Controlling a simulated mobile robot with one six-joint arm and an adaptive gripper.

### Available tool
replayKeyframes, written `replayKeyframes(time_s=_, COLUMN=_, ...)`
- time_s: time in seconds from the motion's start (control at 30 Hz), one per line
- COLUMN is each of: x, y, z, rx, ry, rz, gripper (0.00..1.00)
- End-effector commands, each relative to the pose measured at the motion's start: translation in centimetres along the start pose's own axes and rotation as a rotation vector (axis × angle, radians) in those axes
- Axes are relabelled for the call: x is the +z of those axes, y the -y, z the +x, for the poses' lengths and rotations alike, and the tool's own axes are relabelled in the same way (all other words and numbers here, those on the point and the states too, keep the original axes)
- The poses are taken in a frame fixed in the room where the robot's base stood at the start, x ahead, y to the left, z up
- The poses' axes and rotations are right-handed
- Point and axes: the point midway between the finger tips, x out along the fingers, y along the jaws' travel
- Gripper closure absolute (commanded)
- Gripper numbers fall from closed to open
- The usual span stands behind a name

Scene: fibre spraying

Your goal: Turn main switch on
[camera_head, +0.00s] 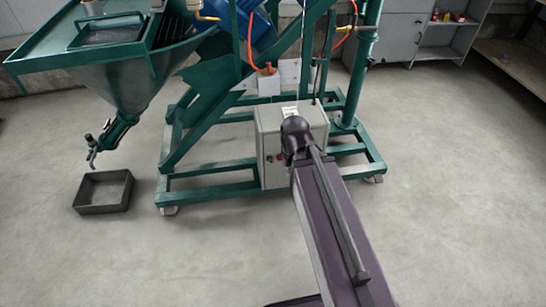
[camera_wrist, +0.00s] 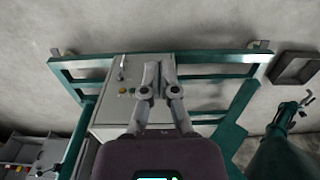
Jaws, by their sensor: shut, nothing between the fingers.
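The light grey control box (camera_head: 270,137) stands on the green frame in the head view, with a red spot (camera_head: 280,157) on its front. My arm's end covers its right part. In the wrist view the box (camera_wrist: 105,113) carries small green and yellow buttons (camera_wrist: 127,91) and a slim handle-like part (camera_wrist: 121,67). Which part is the main switch I cannot tell for sure. My gripper (camera_wrist: 160,68) is shut and empty, its fingertips in front of the box face, right of the buttons. Whether it touches the box is unclear. The fingers are hidden in the head view.
The green machine frame (camera_head: 215,194) surrounds the box, with a hopper (camera_head: 125,82) at upper left. A dark open tray (camera_head: 103,208) lies on the floor below the hopper's nozzle. Grey cabinets (camera_head: 388,38) stand at the back right. The front floor is clear.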

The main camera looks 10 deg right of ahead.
Motion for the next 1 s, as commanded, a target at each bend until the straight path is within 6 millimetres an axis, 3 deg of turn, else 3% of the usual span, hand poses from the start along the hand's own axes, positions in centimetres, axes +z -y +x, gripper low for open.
replayKeyframes(time_s=0.27, x=-0.1, y=0.0, z=0.1, rx=-0.001, ry=-0.001, rz=0.0, gripper=1.0)
replayKeyframes(time_s=0.47, x=-1.5, y=0.0, z=1.3, rx=-0.016, ry=-0.014, rz=-0.004, gripper=1.0)
replayKeyframes(time_s=0.67, x=-5.3, y=-0.1, z=4.1, rx=-0.054, ry=-0.05, rz=-0.011, gripper=1.0)
replayKeyframes(time_s=1.0, x=-14.7, y=-0.8, z=10.3, rx=-0.151, ry=-0.155, rz=-0.029, gripper=1.0)
